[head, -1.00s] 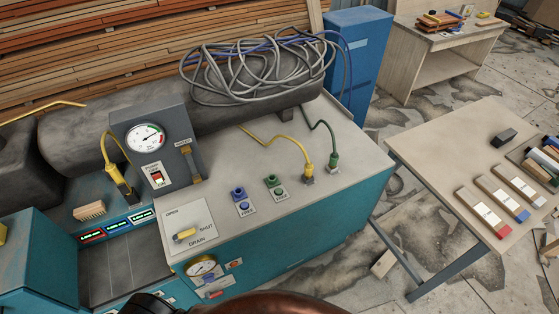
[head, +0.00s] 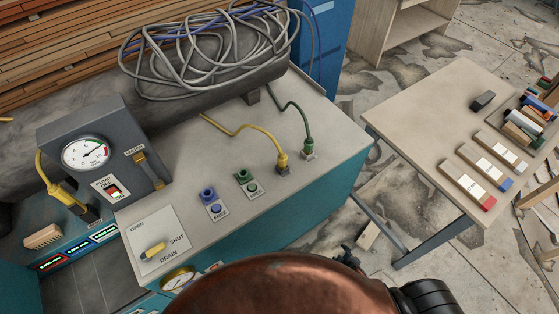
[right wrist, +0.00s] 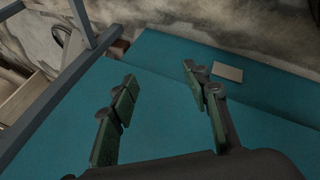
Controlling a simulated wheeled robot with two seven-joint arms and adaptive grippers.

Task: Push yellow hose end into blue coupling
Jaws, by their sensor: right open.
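The yellow hose end (head: 283,160) stands upright in a dark holder on the bench top, its yellow hose running back and left. The blue coupling (head: 208,195) is on a small plate marked FREE, left of the hose end and apart from it. My right gripper shows in the right wrist view (right wrist: 160,85) with its green-padded fingers wide apart and nothing between them, over the teal side of the bench. In the head view, my copper arm link hides most of it; a dark part shows beside the bench's front edge. My left gripper is not in view.
A green coupling (head: 243,177) is beside the blue one. A green hose end (head: 309,148) stands right of the yellow one. A second yellow connector (head: 66,197) is at the left by the gauge box (head: 90,155). A table (head: 420,130) stands at the right.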

